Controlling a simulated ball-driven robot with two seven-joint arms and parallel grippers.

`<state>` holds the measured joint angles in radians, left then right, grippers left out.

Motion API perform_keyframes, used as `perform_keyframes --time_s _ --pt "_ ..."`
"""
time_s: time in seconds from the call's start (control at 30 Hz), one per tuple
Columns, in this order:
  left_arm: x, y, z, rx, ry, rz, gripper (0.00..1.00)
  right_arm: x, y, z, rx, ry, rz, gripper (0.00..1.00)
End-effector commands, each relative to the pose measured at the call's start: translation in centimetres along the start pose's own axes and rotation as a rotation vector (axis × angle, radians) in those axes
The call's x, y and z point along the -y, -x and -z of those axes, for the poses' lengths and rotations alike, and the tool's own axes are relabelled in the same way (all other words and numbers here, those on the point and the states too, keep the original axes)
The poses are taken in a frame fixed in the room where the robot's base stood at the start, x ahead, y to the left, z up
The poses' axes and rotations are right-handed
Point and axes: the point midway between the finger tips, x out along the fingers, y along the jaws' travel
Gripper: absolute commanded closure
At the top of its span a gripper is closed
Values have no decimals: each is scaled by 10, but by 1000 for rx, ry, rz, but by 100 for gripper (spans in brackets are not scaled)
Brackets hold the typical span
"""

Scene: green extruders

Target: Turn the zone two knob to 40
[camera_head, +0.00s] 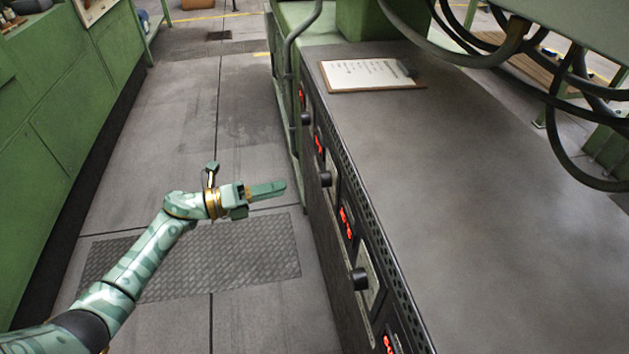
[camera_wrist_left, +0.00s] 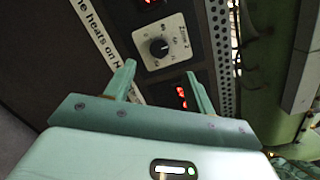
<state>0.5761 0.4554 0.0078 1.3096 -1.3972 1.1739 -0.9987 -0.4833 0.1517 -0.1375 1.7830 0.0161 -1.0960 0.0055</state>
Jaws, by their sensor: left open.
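The zone two knob (camera_wrist_left: 159,47) is a round black knob on a white dial plate marked "Zone 2" in the left wrist view. Its pointer setting is too small to read. The head view shows several black knobs on the machine's dark side panel; the middle visible one (camera_head: 325,179) lies roughly level with my left gripper (camera_head: 281,188). That gripper is open and empty, out over the aisle with a gap to the panel. In the left wrist view its two fingers (camera_wrist_left: 158,76) stand apart, below the knob in the picture. My right gripper is not in view.
Red displays (camera_head: 346,222) sit beside the knobs. A clipboard (camera_head: 368,75) lies on the grey machine top (camera_head: 500,220). Black cables (camera_head: 560,130) hang at the upper right. A green cabinet (camera_head: 45,130) lines the left. The aisle floor (camera_head: 240,120) between is clear.

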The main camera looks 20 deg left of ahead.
Motion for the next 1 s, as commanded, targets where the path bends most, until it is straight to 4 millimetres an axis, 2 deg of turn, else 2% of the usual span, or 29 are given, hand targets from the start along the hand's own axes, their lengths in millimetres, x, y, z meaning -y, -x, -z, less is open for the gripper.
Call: perform_keyframes --time_s 0.03,0.2,0.3,0.4,0.53,0.8,0.87,0.97,1.0 --pt "-3 -14 2 1 1 2 45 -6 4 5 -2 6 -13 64" --pt "-4 -55 2 0 4 1 45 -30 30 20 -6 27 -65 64" --pt "-3 -72 2 1 4 0 45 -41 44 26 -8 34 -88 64" --pt "-3 -85 1 1 4 -1 45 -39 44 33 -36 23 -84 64" --pt "-2 -93 1 0 4 -2 45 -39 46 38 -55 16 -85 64" --pt "-1 -95 0 1 3 -2 45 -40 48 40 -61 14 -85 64" --pt "-1 -95 0 1 3 -2 59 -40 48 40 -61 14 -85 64" --pt "-1 -94 0 1 3 -2 87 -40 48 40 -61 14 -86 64" --pt "-1 -94 0 1 3 -2 90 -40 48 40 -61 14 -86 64"
